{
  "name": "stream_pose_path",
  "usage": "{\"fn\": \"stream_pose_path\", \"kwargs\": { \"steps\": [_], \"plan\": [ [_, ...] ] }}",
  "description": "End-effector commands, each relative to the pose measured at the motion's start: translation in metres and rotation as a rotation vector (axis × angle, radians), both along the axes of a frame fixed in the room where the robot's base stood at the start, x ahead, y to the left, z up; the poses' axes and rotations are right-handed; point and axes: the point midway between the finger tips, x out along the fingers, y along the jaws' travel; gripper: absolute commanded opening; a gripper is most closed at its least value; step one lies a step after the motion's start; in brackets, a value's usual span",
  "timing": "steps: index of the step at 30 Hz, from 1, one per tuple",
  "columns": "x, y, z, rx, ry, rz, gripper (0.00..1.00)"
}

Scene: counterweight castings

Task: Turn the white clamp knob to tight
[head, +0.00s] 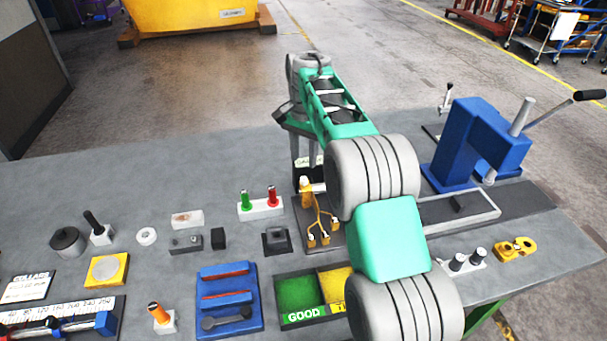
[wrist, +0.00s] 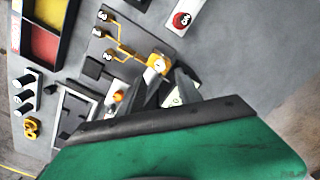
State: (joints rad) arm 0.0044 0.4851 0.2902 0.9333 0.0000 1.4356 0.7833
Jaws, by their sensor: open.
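My gripper (head: 304,160) points down over the far middle of the bench, its two dark fingers apart. In the wrist view my gripper (wrist: 171,84) has a white label with green marks (wrist: 178,97) showing between its fingers. A short white cylinder (head: 318,187), possibly the clamp knob, stands close to the right of an orange fitting (head: 305,184), partly behind my arm. The wrist view shows the orange fitting (wrist: 157,64) with a pale round top just beyond the fingertips. I cannot tell whether the fingers touch anything. The knob's setting cannot be read.
A blue press (head: 475,140) with a lever stands at the right. A white box with green and red buttons (head: 261,209) sits left of the fitting. A green and yellow sorting tray (head: 303,318) lies at the front. The far left bench is clear.

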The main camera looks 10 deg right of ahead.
Motion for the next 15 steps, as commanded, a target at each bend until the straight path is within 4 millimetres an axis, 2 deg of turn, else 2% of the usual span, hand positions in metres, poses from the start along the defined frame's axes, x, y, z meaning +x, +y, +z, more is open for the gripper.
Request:
{"fn": "stream_pose_path", "kwargs": {
  "steps": [9,15],
  "plan": [
    [-0.001,0.001,-0.053,-0.001,0.004,0.001,0.41],
    [0.000,0.001,-0.073,0.000,-0.001,0.002,0.41]
  ]
}}
